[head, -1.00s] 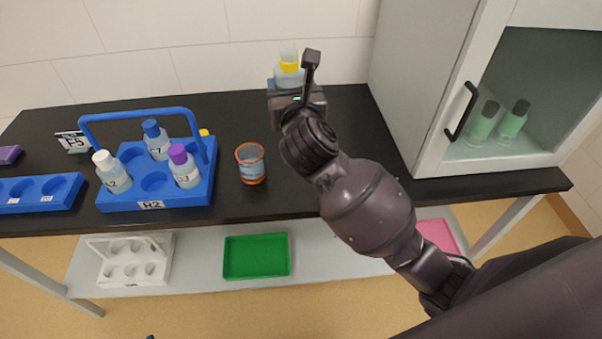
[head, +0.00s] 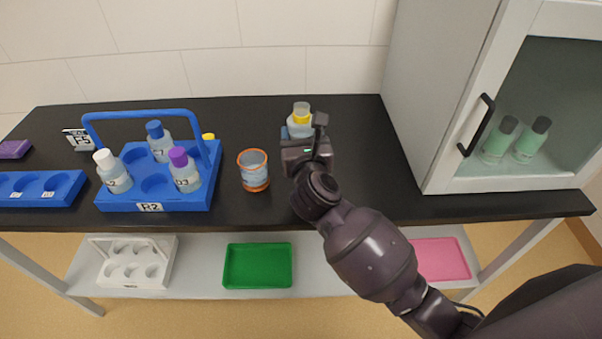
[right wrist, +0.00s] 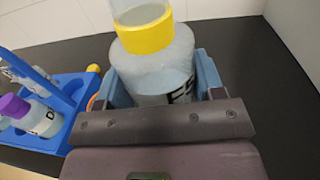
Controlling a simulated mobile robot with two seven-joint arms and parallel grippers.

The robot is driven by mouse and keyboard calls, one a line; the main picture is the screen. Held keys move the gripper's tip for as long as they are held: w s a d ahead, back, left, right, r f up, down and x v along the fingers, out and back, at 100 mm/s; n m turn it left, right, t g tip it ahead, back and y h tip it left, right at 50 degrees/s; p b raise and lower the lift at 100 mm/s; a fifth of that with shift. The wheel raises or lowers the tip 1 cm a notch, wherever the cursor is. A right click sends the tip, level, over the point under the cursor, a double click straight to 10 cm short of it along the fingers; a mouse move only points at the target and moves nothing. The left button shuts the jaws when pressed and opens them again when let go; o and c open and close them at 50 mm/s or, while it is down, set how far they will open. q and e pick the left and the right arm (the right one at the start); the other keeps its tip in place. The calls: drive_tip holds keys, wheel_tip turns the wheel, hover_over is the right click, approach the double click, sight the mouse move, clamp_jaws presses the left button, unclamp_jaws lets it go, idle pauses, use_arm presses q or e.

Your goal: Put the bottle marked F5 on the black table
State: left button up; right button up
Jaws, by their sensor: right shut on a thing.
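The bottle (head: 300,118) has a pale body and a yellow ring under a clear top. A dark marking, partly hidden and seeming to read F5, shows on it in the right wrist view (right wrist: 165,80). My right gripper (head: 302,140) is shut on the bottle, its blue fingers on either side of the body. The bottle is upright over the back middle of the black table (head: 350,130). The gripper hides its base, so I cannot tell whether it touches the tabletop. My left gripper is out of view.
A blue carrier (head: 185,200) marked R2 holds several bottles, left of an orange-rimmed cup (head: 253,170). A grey cabinet (head: 440,110) stands right. Tabletop between cup and cabinet is mostly clear.

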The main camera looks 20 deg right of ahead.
wheel_tip(320, 180, down, 5)
drive_tip(key=shift+f+b, duration=0.2)
drive_tip(key=shift+b, duration=0.4)
drive_tip(key=shift+f, duration=0.8)
wheel_tip(320, 180, down, 3)
drive_tip(key=shift+f+b, duration=0.2)
drive_tip(key=shift+b, duration=0.6)
drive_tip(key=shift+f, duration=0.3)
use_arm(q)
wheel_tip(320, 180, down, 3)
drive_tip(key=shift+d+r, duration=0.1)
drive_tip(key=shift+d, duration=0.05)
use_arm(e)
drive_tip(key=o, duration=1.1)
drive_tip(key=shift+c, duration=0.2)
